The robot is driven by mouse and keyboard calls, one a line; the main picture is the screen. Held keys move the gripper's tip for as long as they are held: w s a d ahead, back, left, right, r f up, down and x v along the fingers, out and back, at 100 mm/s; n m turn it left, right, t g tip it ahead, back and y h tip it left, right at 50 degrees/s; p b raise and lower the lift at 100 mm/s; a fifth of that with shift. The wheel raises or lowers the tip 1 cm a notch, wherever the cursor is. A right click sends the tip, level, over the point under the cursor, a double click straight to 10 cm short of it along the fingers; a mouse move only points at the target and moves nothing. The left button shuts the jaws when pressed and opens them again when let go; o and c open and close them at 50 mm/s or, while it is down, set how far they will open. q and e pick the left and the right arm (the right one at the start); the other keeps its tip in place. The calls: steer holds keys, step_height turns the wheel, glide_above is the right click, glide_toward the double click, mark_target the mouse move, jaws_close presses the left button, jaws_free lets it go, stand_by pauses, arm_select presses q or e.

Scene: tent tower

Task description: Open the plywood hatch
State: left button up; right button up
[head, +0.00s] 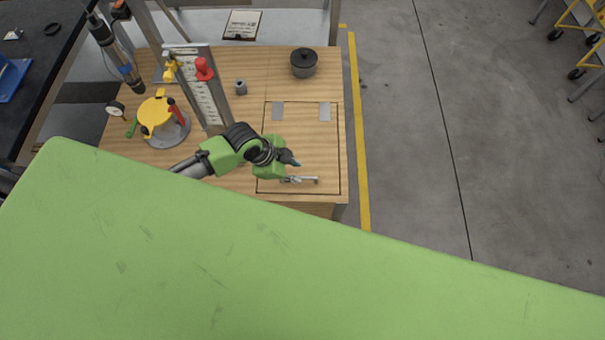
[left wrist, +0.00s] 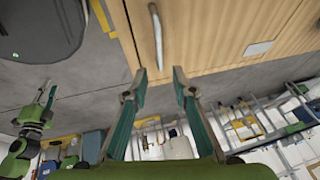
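The plywood hatch (head: 310,145) is a closed, flush rectangular panel at the right end of the wooden bench top. Two grey hinge plates (head: 277,111) lie along its far edge. A metal bar handle (head: 303,180) is near its front edge and also shows in the left wrist view (left wrist: 156,35). My left gripper (head: 290,160) is over the hatch, close to the handle. In the left wrist view its fingers (left wrist: 160,77) are apart, with one end of the handle between the tips, nothing gripped. My right gripper (left wrist: 46,95) shows small at the left, its fingers apart and empty.
A dark lidded pot (head: 303,65) and a small grey cylinder (head: 240,87) stand behind the hatch. A tall plate stand (head: 205,95) and a yellow-topped fixture (head: 156,115) are to the left. Open grey floor (head: 430,150) lies right of the bench.

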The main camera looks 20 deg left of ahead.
arm_select(q)
steer(key=x, duration=0.6)
steer(key=shift+w+f, duration=0.1)
steer(key=shift+f, duration=0.15)
jaws_close()
